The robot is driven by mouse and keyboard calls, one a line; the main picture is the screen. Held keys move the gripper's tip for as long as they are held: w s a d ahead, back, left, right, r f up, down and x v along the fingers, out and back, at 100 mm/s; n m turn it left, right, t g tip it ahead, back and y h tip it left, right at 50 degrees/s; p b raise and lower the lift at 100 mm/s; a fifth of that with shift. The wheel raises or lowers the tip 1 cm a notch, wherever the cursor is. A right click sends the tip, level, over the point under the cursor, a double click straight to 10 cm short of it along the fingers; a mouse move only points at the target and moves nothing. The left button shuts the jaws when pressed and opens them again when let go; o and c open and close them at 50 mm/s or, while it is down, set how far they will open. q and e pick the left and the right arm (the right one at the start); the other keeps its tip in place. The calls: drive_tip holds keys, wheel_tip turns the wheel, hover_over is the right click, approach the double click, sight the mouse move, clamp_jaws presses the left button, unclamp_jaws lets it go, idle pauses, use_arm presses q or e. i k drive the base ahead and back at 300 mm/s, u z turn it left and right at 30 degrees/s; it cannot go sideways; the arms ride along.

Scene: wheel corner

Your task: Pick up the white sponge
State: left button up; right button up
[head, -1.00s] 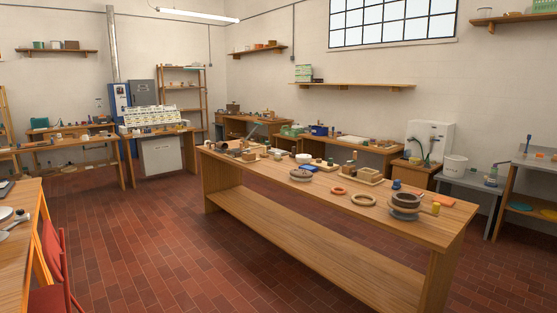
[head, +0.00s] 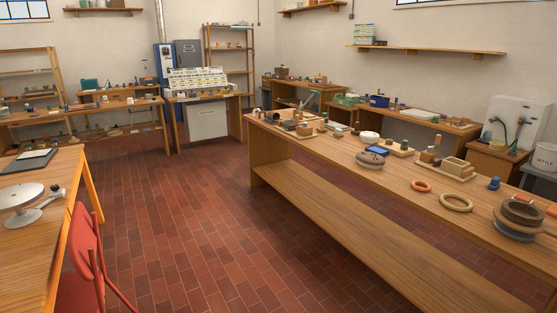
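I cannot make out a white sponge for certain in the head view. A small round white thing (head: 369,137) lies on the long wooden table (head: 300,143), but it looks more like a bowl or dish than a sponge. Neither of my grippers shows in the head view.
The long table with rings and wooden blocks runs along the right. A wooden table (head: 40,215) with a white wheel stand (head: 22,197) and a red chair (head: 88,262) are at the left. Brick floor (head: 185,230) between them is clear. A white cabinet (head: 207,121) stands at the back.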

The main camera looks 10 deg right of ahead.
sight(339, 133)
drive_tip(key=z, duration=0.3)
drive_tip(key=i, duration=4.55)
drive_tip(key=u, duration=0.2)
